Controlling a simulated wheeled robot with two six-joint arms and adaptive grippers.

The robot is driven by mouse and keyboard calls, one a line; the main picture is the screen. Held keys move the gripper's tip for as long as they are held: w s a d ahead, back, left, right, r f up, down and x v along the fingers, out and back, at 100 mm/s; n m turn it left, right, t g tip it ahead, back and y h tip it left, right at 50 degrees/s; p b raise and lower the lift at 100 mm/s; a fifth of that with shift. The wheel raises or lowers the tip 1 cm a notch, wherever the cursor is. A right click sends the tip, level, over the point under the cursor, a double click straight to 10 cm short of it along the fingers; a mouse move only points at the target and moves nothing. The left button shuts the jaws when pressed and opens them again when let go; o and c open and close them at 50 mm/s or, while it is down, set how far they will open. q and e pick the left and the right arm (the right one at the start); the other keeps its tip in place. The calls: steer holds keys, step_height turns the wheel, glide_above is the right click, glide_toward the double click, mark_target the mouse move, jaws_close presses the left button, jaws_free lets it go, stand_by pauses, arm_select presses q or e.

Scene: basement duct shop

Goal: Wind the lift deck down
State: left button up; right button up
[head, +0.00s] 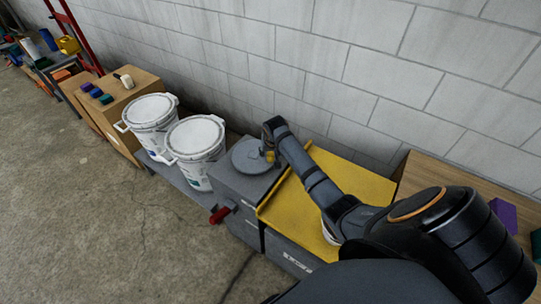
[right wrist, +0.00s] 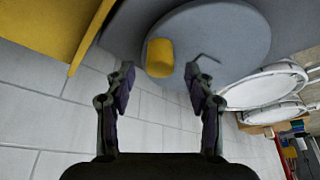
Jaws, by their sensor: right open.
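The yellow lift deck (head: 375,182) lies low beside a grey housing (head: 243,184) in the head view; its yellow edge also shows at the upper left of the right wrist view (right wrist: 45,25). A round grey wheel (head: 247,158) lies flat on the housing, with a yellow knob near its rim. In the right wrist view the wheel (right wrist: 225,45) and knob (right wrist: 159,58) are clear. My right gripper (right wrist: 162,82) is open, its fingers to either side of the knob in the picture, not closed on it. In the head view it (head: 270,150) is above the wheel's rim. My left gripper is not in view.
A red handle (head: 220,214) sticks out from the housing front. Two white lidded buckets (head: 196,140) stand left of the wheel, close by. Wooden boxes (head: 128,90) stand farther left. A block wall (head: 330,60) runs behind. The concrete floor (head: 90,220) in front is clear.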

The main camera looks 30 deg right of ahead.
mark_target(271, 154)
steer(key=shift+x, duration=1.6)
jaws_close()
